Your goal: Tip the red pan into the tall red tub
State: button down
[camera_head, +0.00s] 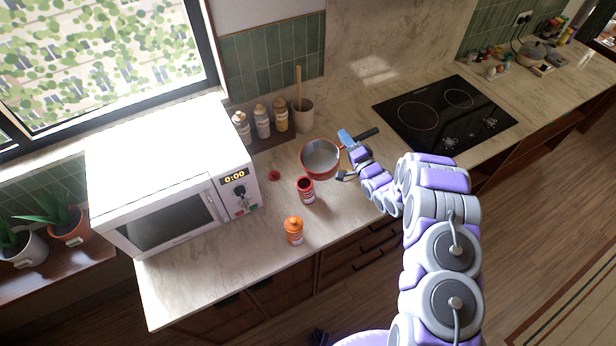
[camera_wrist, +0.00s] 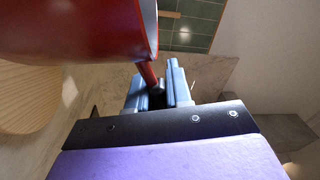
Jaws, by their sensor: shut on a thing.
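The red pan (camera_head: 304,152) has a grey inside and a dark handle (camera_head: 368,133). It shows with its opening upward, just behind and right of the tall red tub; whether it touches the counter I cannot tell. My gripper (camera_head: 347,140) is shut on the handle at the pan's right. In the wrist view the pan's red outer wall (camera_wrist: 75,35) fills the upper left, and its neck runs down between my blue fingers (camera_wrist: 158,92). The tall red tub (camera_head: 307,192) stands upright and open on the counter, with a pale label. The pan's contents are unclear.
A small red lid (camera_head: 274,175) lies left of the tub. An orange bottle (camera_head: 294,231) stands in front. A white microwave (camera_head: 165,165) fills the left. Bottles (camera_head: 262,121) and a utensil crock (camera_head: 303,115) stand behind. A black hob (camera_head: 440,112) is right.

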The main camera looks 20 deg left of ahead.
jog(key=shift+w+d+f+m+g+h, duration=0.15)
jog(key=shift+w+f+m+h, duration=0.05)
jog(key=shift+w+f+m, duration=0.3)
jog(key=shift+w+d+f+m+g+h, duration=0.2)
jog(key=shift+w+f+m, duration=0.2)
jog(key=shift+m, duration=0.2)
jog(key=shift+r, duration=0.1)
jog(key=shift+r+p, duration=0.6)
jog(key=shift+r, duration=1.4)
